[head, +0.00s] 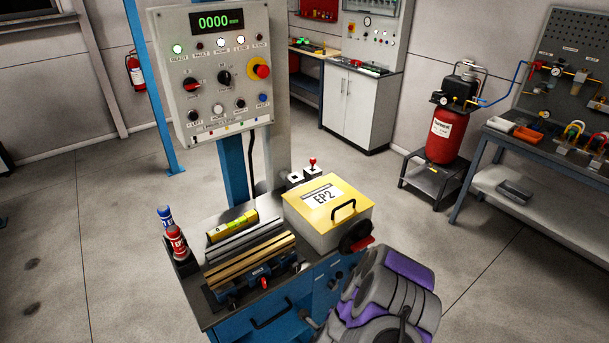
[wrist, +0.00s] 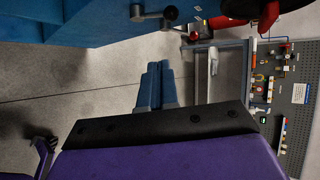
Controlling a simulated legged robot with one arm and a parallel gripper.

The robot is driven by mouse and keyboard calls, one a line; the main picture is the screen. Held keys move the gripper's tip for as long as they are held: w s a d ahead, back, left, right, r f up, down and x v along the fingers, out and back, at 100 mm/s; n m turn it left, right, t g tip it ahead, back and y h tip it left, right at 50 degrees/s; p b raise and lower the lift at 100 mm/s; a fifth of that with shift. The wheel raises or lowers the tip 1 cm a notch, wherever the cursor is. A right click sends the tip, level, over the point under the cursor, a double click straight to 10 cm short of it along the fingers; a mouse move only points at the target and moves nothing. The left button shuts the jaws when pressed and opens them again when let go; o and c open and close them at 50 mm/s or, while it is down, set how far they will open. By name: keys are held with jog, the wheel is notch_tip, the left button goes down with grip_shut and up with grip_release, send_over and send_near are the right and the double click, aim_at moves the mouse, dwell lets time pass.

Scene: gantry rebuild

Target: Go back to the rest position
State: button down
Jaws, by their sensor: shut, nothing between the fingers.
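My gripper (wrist: 157,66) shows in the wrist view as two blue-grey fingers side by side, shut and empty. They stick out past a black plate and a purple part of my arm. In the head view my purple and grey arm (head: 390,295) is folded at the lower right, beside the workbench. I cannot make out the fingers there. The blue workbench (head: 322,292) stands left of my arm, and its blue side (wrist: 75,22) fills the upper left of the wrist view. The gripper appears apart from it, over the floor.
A black handwheel (head: 356,236) with a red part sticks out from the bench close to my arm. On the bench are a yellow-lidded EP2 box (head: 328,208), a vise (head: 250,270) and two spray cans. A red compressor (head: 447,135) stands at back right. Open floor lies right and left.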

jog(key=a+r+n+g+y+b, duration=0.1)
jog(key=a+r+n+g+y, duration=0.2)
jog(key=a+r+n+y, duration=0.6)
jog(key=s+a+r+n+g+h, duration=0.15)
jog(key=s+r+n, duration=0.25)
jog(key=r, duration=0.4)
jog(key=s+d+r+n+g+h, duration=0.1)
jog(key=s+d+r, duration=0.4)
jog(key=s, duration=0.5)
jog(key=s+d+r+n+g+h+b, duration=0.1)
jog(key=s+d+r+n+g, duration=0.3)
jog(key=s, duration=0.6)
jog(key=s+d+r+n+g+h+b, duration=0.1)
jog(key=s+d+r+n, duration=0.4)
jog(key=s, duration=0.5)
jog(key=shift+s+d+r+n+g+h, duration=0.45)
jog(key=shift+r+g+h, duration=0.1)
jog(key=shift+g, duration=0.7)
